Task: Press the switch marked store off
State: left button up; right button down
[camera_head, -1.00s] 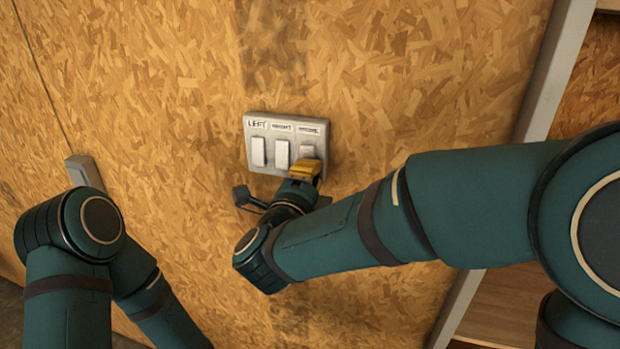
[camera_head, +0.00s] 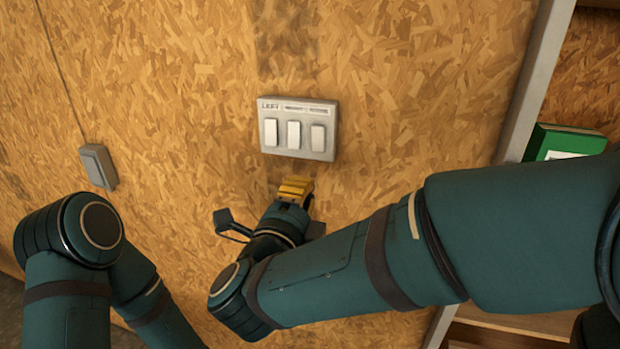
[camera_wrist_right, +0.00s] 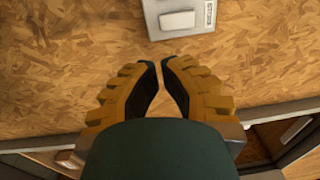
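A grey switch plate (camera_head: 265,147) with three white rockers is on the chipboard wall. The left label reads LEFT; the middle and right labels are too small to read surely. The right rocker (camera_head: 318,138) looks slightly greyer than the left rocker (camera_head: 271,132) and middle rocker (camera_head: 294,135). My right gripper (camera_head: 298,182) is below the plate, apart from it, and holds nothing. In the right wrist view its yellow fingers (camera_wrist_right: 160,66) are together at the tips but for a thin gap, with one rocker (camera_wrist_right: 178,19) above them. My left gripper is out of view; only its arm shows.
A separate grey box (camera_head: 98,167) is on the wall at the left. A pale upright post (camera_head: 538,75) edges the wall at the right, with a green box (camera_head: 562,143) behind it. The wall around the plate is clear.

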jog(key=shift+v, duration=1.05)
jog(key=shift+f, duration=0.1)
jog(key=w+d+f+n+g+y, duration=0.2)
jog(key=f+n, duration=0.2)
jog(key=f, duration=0.6)
jog(key=w+d+f+n+g+y, duration=0.1)
jog(key=d+f+n+g+y, duration=0.3)
jog(key=f, duration=0.6)
jog(key=w+a+f+n+g+y, duration=0.1)
jog(key=w+f+n, duration=0.1)
jog(key=f+n, duration=0.5)
jog(key=s+d+f+n+g+y, duration=0.1)
jog(key=s+d+f+n+g, duration=0.1)
jog(key=s+f, duration=0.6)
jog(key=s+d+f+n+g+y, duration=0.1)
jog(key=s+d+f+n+g, duration=0.2)
jog(key=s+f+g, duration=0.4)
notch_tip(320, 180, down, 5)
jog(key=shift+s+d+r+y, duration=0.2)
jog(key=shift+s+d+y, duration=0.25)
jog(key=shift+s, duration=0.55)
